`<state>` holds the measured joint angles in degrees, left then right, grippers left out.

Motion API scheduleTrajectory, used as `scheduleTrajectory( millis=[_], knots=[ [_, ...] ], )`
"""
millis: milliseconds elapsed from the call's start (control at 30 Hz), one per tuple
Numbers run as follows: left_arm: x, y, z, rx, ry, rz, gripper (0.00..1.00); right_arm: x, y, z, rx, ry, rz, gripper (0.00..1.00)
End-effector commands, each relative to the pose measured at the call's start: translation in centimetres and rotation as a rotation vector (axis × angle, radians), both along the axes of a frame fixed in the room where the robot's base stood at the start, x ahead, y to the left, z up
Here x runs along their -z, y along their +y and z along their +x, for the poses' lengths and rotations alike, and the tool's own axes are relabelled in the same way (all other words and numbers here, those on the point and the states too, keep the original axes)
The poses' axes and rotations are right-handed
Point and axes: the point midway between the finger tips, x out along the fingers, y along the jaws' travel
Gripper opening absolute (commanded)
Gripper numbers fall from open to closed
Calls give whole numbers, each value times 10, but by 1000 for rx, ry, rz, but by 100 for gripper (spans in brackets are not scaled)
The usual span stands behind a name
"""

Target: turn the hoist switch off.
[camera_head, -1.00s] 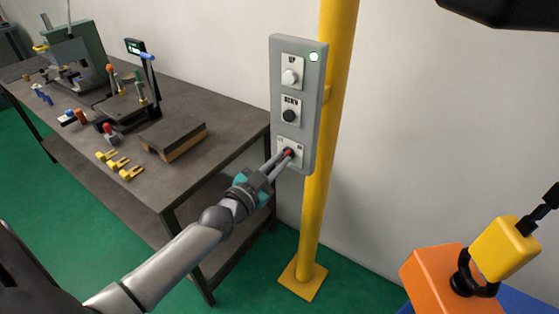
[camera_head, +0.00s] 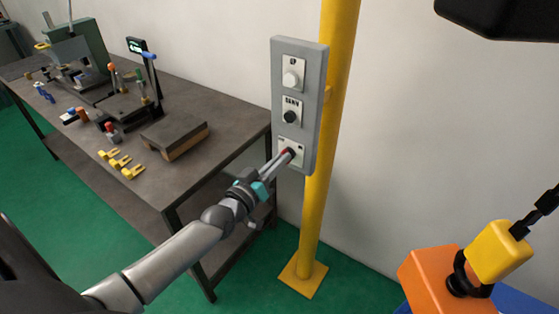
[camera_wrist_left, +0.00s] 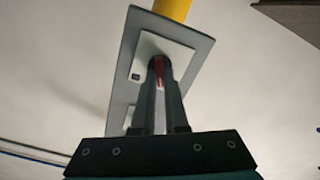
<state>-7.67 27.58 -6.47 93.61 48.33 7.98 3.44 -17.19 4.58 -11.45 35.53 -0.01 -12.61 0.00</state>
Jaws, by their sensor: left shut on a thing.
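The grey hoist control box (camera_head: 317,105) is fixed to a yellow post, with a white button at the top, a black button in the middle and a switch plate (camera_head: 300,157) at the bottom. My left gripper (camera_head: 289,155) reaches up from the lower left and is shut on the red switch handle at that plate. The fingers hide most of the handle; a red strip of it (camera_wrist_left: 158,72) shows between them in the left wrist view. No lit lamp shows on the box. My right gripper is not in view.
A dark workbench (camera_head: 205,165) with tools, yellow pieces and a grey-topped block stands at the left. The yellow post (camera_head: 312,220) rises beside the bench. An orange block (camera_head: 425,285) with a yellow hoist block (camera_head: 500,250) is at the lower right.

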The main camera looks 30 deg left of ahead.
Motion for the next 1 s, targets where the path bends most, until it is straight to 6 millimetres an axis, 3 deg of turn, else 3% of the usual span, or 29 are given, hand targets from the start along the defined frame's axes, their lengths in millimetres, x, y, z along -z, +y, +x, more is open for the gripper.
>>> scheduleTrajectory(
  millis=[767, 800, 1000],
  knots=[
    [1, 0, 0, 1, 10, -103, 0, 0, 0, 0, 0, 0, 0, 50],
    [1, 0, 0, 1, 10, -103, 16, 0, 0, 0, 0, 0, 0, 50],
    [1, 0, 0, 0, 9, -101, 38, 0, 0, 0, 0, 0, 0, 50]
  ],
)
